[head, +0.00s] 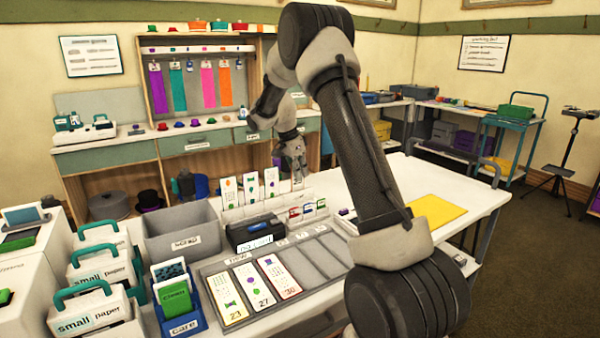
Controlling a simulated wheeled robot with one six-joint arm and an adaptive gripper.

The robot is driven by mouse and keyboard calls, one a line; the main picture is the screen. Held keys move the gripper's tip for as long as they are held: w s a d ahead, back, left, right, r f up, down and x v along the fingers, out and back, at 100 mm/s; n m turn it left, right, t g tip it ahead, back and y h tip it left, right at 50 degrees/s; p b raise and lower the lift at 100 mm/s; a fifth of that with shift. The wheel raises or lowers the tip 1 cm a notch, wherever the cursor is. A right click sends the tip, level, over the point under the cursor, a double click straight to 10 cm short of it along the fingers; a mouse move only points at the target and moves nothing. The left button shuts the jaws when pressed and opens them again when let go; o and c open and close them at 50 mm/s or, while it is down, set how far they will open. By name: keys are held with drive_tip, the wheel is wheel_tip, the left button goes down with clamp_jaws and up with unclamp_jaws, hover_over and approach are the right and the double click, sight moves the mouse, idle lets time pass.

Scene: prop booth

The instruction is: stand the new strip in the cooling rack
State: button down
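Several white printed strips stand upright in a row at the back of the white table. Among them are a left strip (228,192), a middle strip (251,187) and a right strip (271,181). They stand in a pale low rack (240,211), which looks like the cooling rack. My gripper (297,172) points down at the right end of this row, just right of the right strip. A narrow pale piece shows below its fingers, but I cannot tell whether it is held. The finger opening is too small to make out. I cannot tell which strip is the new one.
A dark labelled device (253,228) sits before the rack, with a grey bin (183,233) to its left. A divided grey tray (215,290) holds flat numbered strips; its right compartments look empty. A yellow sheet (436,211) lies right of my arm.

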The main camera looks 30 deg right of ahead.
drive_tip(key=c, duration=1.6)
unclamp_jaws()
drive_tip(key=shift+o, duration=0.2)
drive_tip(key=v, duration=1.2)
